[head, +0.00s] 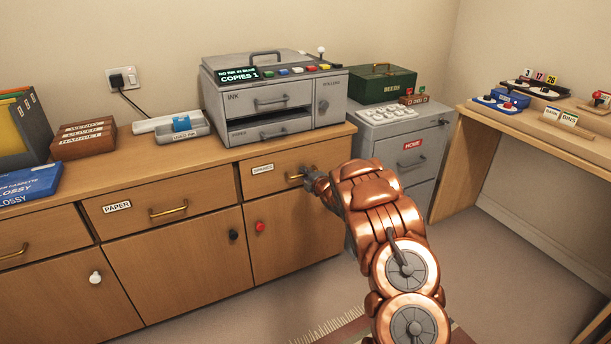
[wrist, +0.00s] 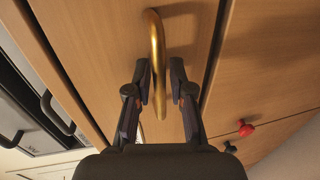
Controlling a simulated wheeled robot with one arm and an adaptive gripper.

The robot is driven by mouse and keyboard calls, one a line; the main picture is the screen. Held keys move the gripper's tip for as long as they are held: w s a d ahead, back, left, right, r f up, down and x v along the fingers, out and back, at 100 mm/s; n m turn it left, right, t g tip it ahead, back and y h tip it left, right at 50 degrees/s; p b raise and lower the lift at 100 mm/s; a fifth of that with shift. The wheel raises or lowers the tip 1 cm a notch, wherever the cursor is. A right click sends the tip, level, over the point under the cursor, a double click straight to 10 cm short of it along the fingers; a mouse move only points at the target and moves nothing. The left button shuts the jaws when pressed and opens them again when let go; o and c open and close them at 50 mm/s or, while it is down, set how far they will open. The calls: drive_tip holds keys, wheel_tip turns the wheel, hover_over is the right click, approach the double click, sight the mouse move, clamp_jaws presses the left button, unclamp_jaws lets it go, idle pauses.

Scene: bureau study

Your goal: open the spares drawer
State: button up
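The spares drawer (head: 268,184) is a wooden drawer at the right end of the sideboard, below the grey printer, with a small white label. It looks shut. Its brass handle (head: 293,177) is partly hidden by my gripper (head: 308,178) in the head view. In the wrist view the handle (wrist: 156,40) runs down between the two dark fingers of my gripper (wrist: 161,75). The fingers are apart, one on each side of the handle, with a gap visible on the right side. I cannot tell whether the left finger touches it.
The paper drawer (head: 150,208) is to the left. Below are cupboard doors with a black knob (head: 234,235) and a red knob (head: 260,227). A grey cabinet (head: 400,150) stands close on the right of the sideboard. The floor in front is open, with a rug (head: 335,328).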

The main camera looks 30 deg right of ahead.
clamp_jaws()
drive_tip(key=shift+s, duration=0.1)
idle(0.3)
